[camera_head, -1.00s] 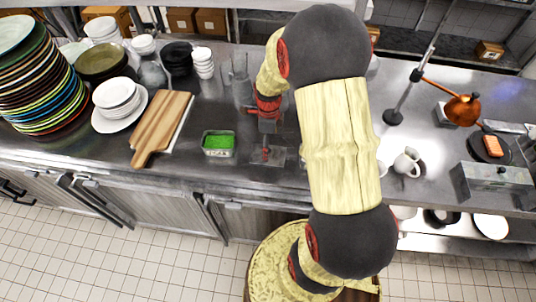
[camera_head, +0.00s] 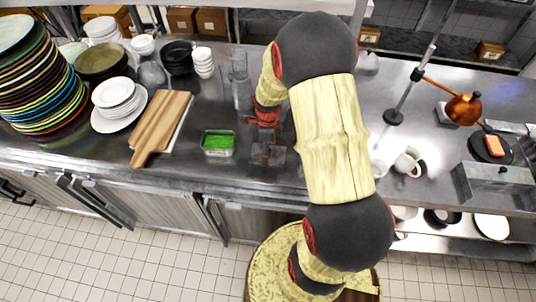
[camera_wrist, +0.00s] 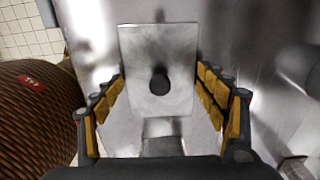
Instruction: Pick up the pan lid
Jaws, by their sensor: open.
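The pan lid (camera_wrist: 140,50) is a flat, rectangular metal plate with a dark round knob (camera_wrist: 159,82) at its middle. In the head view the lid (camera_head: 276,160) lies on the steel counter, right of a green-filled container. My gripper (camera_wrist: 161,75) is open above it, with its yellow-padded fingers to the left and right of the lid and the knob between them. Nothing is held. In the head view my gripper (camera_head: 264,120) shows only partly, under my arm, and its fingertips are hard to make out.
The metal container with green contents (camera_head: 218,143) is close on the left. A wooden cutting board (camera_head: 160,127) and plate stacks (camera_head: 117,97) stand farther left. Clear glasses (camera_head: 240,85) are behind the lid. White cups (camera_head: 405,163) stand to the right. The counter's front edge is near.

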